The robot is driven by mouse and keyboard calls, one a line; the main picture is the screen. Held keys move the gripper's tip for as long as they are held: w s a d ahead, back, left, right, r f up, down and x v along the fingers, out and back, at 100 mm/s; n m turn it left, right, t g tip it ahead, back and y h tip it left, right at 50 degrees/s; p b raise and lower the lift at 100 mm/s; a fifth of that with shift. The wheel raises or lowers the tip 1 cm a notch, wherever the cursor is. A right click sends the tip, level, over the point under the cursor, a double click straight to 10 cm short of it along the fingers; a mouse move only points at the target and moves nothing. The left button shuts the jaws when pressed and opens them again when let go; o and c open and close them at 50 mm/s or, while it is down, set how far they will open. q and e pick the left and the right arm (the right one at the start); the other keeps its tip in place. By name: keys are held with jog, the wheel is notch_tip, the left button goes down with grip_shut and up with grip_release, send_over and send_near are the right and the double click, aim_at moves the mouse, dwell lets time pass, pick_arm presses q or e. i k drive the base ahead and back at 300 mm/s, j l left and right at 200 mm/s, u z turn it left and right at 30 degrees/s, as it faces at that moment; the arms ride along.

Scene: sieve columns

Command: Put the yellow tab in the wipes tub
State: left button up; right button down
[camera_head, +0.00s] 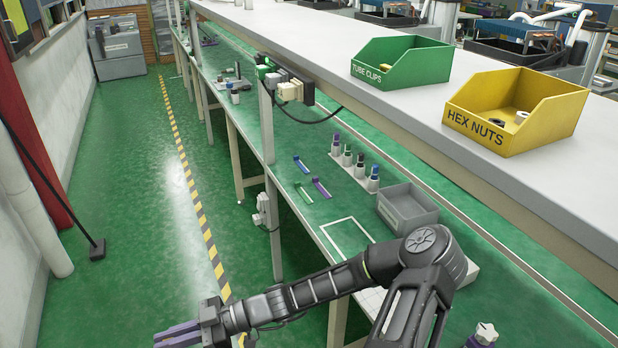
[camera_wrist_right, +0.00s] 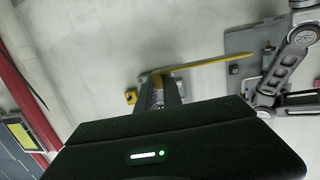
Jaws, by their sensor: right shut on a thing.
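My right arm comes in from the right in the head view, and its gripper (camera_head: 180,336) is at the lower left, over the aisle floor and clear of the bench. In the right wrist view the right gripper (camera_wrist_right: 161,95) is shut on the yellow tab (camera_wrist_right: 158,80), which shows between and beyond the fingertips. The dark gripper body hides part of that view. I cannot identify a wipes tub in either view. My left gripper is not in view.
The green bench holds a grey open bin (camera_head: 407,207), several capped bottles (camera_head: 360,166), a white outlined square (camera_head: 347,237) and loose coloured tabs, one purple (camera_head: 321,188). On the shelf above stand a green bin (camera_head: 405,66) and a yellow bin (camera_head: 512,110).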

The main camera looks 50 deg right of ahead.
aim_at(406, 210)
jog(key=i+l+z, duration=0.15)
jog(key=z, duration=0.3)
jog(key=i+l+z, duration=0.2)
jog(key=z, duration=0.25)
jog(key=i+l+z, duration=0.1)
jog(key=i+z, duration=0.15)
jog(key=z, duration=0.2)
jog(key=i+z, duration=0.2)
jog(key=z, duration=0.25)
jog(key=i+z, duration=0.25)
jog(key=z, duration=0.2)
jog(key=i+j+z, duration=0.2)
jog(key=z, duration=0.25)
